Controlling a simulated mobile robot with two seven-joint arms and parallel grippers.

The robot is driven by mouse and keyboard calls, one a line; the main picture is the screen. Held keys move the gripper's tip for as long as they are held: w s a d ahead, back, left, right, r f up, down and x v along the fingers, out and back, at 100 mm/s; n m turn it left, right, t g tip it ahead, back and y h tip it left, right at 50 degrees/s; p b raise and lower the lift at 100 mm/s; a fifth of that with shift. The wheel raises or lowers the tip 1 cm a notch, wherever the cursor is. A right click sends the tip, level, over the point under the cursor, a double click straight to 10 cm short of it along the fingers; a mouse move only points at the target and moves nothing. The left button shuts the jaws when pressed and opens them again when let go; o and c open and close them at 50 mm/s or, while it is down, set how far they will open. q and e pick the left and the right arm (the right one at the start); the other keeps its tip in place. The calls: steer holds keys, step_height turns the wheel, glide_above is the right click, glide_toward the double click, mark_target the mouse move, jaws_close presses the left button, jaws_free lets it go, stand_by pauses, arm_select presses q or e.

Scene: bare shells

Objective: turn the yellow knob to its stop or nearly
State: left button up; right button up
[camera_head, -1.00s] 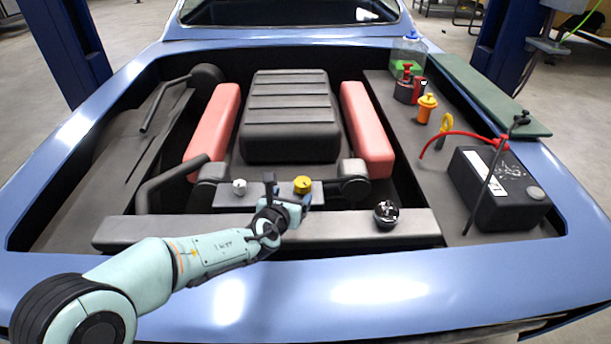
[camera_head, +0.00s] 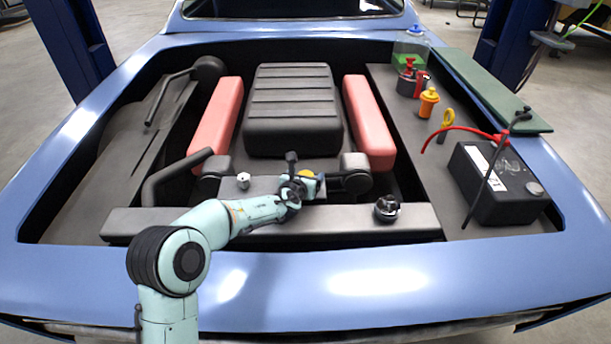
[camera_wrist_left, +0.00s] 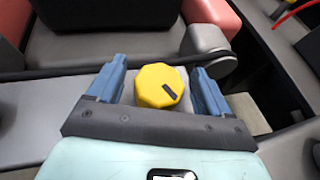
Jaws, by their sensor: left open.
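The yellow knob (camera_wrist_left: 159,86) is many-sided with a dark mark on its face, at the lower right of that face in the left wrist view. In the head view the knob (camera_head: 306,174) is mostly hidden behind my left gripper (camera_head: 306,182). In the left wrist view my left gripper (camera_wrist_left: 158,88) is open, with one blue finger on each side of the knob. A gap shows on both sides, wider on the left, narrow on the right. I cannot tell whether a finger touches it. My right gripper is not in view.
A smaller white knob (camera_head: 243,180) sits left on the same grey panel (camera_head: 265,187). A dark cap (camera_head: 386,208) is on the front crossbar (camera_head: 350,222). The black engine cover (camera_head: 292,110) stands behind, between red covers (camera_head: 368,123). A battery (camera_head: 497,185) is at right.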

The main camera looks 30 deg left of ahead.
arm_select(q)
steer(key=c, duration=1)
steer(key=shift+y, duration=0.3)
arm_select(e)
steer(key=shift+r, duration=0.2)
arm_select(q)
steer(key=shift+d+r+n+g+y+p, duration=0.15)
steer(key=shift+n+g+y+p, duration=0.15)
steer(key=shift+n+y+p, duration=0.5)
steer(key=n+g+y+p, duration=0.3)
steer(key=n+y, duration=0.1)
steer(key=shift+w+n+p, duration=0.1)
steer(key=shift+n+p, duration=0.2)
steer(key=shift+p, duration=0.05)
steer(key=n+g+y+p, duration=0.2)
steer(key=n+g+p, duration=0.1)
steer(key=p, duration=0.1)
steer(key=n+g+y+p, duration=0.1)
steer(key=n+g+p, duration=0.1)
steer(key=n+p, duration=0.1)
steer(key=shift+r+g+y+p, duration=0.15)
steer(key=shift+g+y+p, duration=0.25)
steer(key=shift+p, duration=0.5)
steer(key=shift+a+n+g+p, duration=0.2)
steer(key=shift+n+g+p, duration=0.1)
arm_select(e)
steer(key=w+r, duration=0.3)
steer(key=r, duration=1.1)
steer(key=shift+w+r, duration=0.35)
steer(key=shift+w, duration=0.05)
